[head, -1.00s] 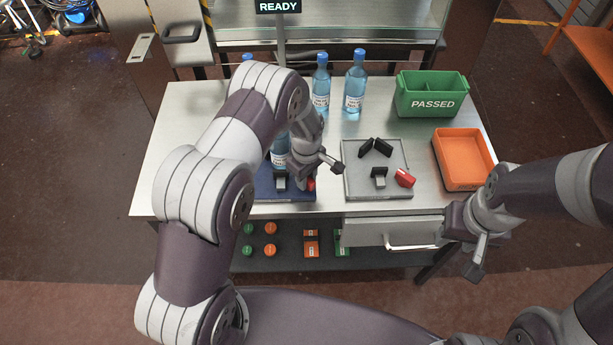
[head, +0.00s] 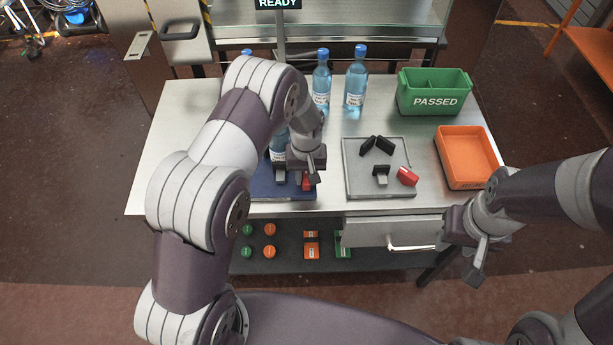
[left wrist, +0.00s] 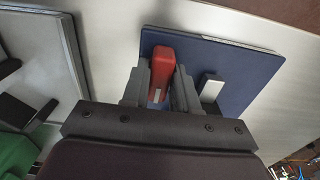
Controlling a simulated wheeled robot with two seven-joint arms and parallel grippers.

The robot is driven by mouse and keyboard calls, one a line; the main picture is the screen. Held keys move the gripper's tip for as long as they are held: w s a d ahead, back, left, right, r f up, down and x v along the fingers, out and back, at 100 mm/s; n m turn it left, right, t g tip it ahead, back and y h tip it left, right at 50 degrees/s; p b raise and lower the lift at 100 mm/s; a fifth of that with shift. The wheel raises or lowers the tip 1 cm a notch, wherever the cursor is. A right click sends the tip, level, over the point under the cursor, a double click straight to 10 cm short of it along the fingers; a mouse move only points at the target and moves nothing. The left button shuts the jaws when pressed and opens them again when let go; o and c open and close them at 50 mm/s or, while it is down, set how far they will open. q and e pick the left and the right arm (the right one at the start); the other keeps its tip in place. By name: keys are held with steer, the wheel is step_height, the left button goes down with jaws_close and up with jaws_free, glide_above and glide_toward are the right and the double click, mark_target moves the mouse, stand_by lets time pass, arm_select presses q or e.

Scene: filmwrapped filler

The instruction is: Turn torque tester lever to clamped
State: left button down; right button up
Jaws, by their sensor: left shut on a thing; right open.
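The blue-based fixture (head: 262,191) near the table's front edge, which I take as the torque tester, has a red lever (head: 305,182) at its front right and a grey-and-black block beside it. A blue bottle (head: 278,153) stands on it, partly hidden by my left arm. My left gripper (head: 311,175) is shut on the red lever. In the left wrist view the lever (left wrist: 164,55) lies between both grey fingers above the blue plate (left wrist: 235,70). My right gripper (head: 478,262) is open and empty, in front of the drawer's right end.
A grey fixture (head: 354,182) with black jaws and its own red lever (head: 407,176) stands to the right. Blue bottles (head: 355,82), a green PASSED bin (head: 433,98) and an orange tray (head: 468,184) share the table. A drawer (head: 372,231) sits below the front edge.

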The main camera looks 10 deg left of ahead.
arm_select(q)
steer(key=m, duration=0.4)
steer(key=shift+w+m+b, duration=0.15)
steer(key=shift+m+b, duration=0.15)
steer(key=shift+b, duration=0.1)
steer(key=shift+r+m+b, duration=0.1)
steer(key=shift+m+b, duration=0.2)
steer(key=shift+m, duration=1.7)
steer(key=c, duration=1)
jaws_free()
steer(key=shift+o, duration=0.2)
step_height(320, 180, up, 13)
steer(key=b, duration=0.2)
steer(key=shift+f, duration=0.2)
